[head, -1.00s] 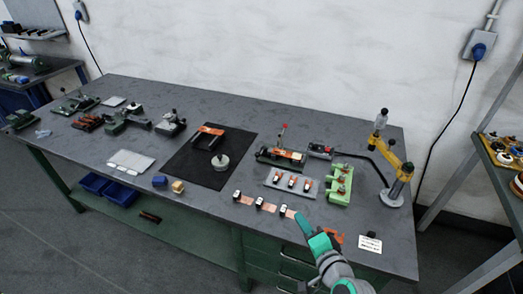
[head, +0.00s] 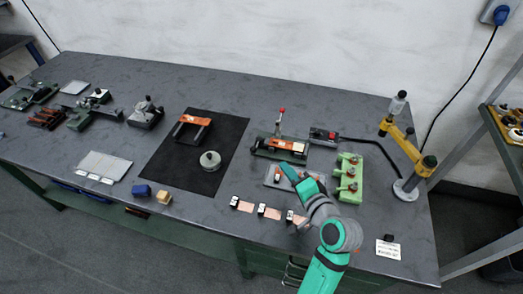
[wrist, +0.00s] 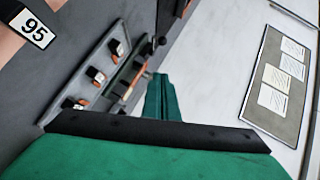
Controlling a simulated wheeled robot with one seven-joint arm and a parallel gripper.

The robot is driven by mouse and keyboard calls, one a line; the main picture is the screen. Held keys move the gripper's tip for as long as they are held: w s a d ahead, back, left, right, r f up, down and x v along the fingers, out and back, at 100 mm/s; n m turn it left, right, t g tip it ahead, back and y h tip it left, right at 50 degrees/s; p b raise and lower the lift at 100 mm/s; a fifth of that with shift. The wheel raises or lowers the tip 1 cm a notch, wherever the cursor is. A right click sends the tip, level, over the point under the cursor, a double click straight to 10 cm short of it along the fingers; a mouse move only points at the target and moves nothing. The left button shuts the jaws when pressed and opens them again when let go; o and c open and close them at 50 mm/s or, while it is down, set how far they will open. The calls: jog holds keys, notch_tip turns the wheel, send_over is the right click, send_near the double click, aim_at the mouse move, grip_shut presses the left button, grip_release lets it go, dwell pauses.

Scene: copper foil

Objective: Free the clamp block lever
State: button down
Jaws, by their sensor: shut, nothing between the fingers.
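A fixture that looks like the clamp block (head: 268,150) stands on the table, with a dark green base and an orange and pale top. Its lever (head: 281,122) stands upright with a red tip. My gripper (head: 287,170) is shut and empty, over the grey tray and just in front of the clamp block on the picture's near side. I cannot tell whether it touches anything. The wrist view shows my closed teal fingers (wrist: 162,98) beside the tray and the fixture, which is partly hidden there.
The grey tray (head: 272,182) holds several small parts. Copper strips with numbered tags (head: 244,205) lie in front. A black mat (head: 225,135) lies left.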

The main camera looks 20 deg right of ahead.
jog(key=x, duration=1)
jog(key=shift+a, duration=0.1)
jog(key=shift+w+a+f, duration=0.4)
jog(key=shift+w+a, duration=0.15)
jog(key=shift+a, duration=0.15)
jog(key=shift+w+a+f, duration=0.4)
jog(key=shift+w+a, duration=0.1)
jog(key=shift+a, duration=0.2)
